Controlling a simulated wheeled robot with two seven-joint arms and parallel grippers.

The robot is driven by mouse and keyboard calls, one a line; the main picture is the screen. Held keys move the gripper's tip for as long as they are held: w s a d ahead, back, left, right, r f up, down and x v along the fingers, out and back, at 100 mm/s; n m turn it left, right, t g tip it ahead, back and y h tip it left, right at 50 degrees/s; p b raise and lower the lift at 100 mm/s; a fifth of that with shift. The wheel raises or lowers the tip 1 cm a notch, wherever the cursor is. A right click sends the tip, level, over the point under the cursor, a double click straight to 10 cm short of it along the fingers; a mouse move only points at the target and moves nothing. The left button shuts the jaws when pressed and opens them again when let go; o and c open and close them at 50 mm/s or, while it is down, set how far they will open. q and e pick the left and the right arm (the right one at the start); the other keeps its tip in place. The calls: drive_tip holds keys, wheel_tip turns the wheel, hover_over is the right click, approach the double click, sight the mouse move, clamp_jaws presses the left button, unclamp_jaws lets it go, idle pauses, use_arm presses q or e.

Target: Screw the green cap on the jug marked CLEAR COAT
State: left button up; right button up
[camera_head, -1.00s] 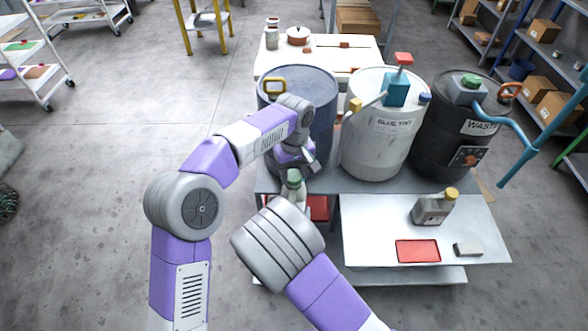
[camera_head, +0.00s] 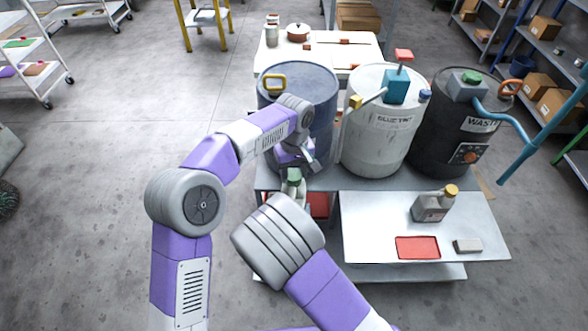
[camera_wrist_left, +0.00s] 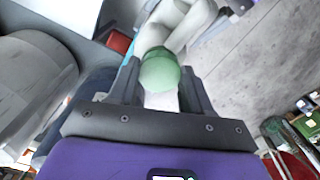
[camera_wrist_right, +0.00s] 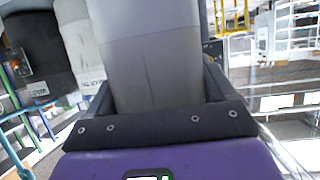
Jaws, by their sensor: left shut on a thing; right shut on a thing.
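The green cap (camera_head: 294,174) is between the fingers of my left gripper (camera_head: 295,168), above a pale jug (camera_head: 298,193). In the left wrist view the cap (camera_wrist_left: 160,72) sits between the fingers, at the top of the pale jug with its handle (camera_wrist_left: 185,22). Whether the threads are engaged cannot be told. In the right wrist view my right gripper (camera_wrist_right: 158,100) is shut on the jug's grey-white body (camera_wrist_right: 150,55). In the head view the right gripper is hidden behind my right wrist. No CLEAR COAT marking is readable.
A blue drum (camera_head: 312,82), a white BLUE TINT drum (camera_head: 375,145) and a black WASTE drum (camera_head: 445,130) stand close behind the grippers. A yellow-capped jug (camera_head: 432,208), red tray (camera_head: 417,248) and grey block (camera_head: 467,246) sit on the table (camera_head: 370,225) at right.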

drive_tip(key=shift+r, duration=0.1)
clamp_jaws()
use_arm(q)
drive_tip(key=m, duration=0.5)
drive_tip(key=shift+a, duration=0.1)
drive_tip(key=m, duration=0.5)
drive_tip(key=shift+m, duration=0.3)
drive_tip(key=m, duration=0.5)
drive_tip(key=shift+w+a+m, duration=0.1)
drive_tip(key=shift+m, duration=0.2)
drive_tip(key=m, duration=0.5)
drive_tip(key=shift+m, duration=0.3)
drive_tip(key=m, duration=0.5)
drive_tip(key=shift+w+m, duration=0.15)
drive_tip(key=shift+m, duration=0.25)
drive_tip(key=m, duration=0.3)
drive_tip(key=shift+m, duration=0.4)
drive_tip(key=m, duration=0.5)
drive_tip(key=shift+f+m, duration=0.1)
drive_tip(key=shift+m, duration=0.2)
drive_tip(key=m, duration=0.5)
drive_tip(key=shift+d+m, duration=0.2)
drive_tip(key=shift+m, duration=0.1)
drive_tip(key=o, duration=1.1)
wheel_tip(320, 180, up, 12)
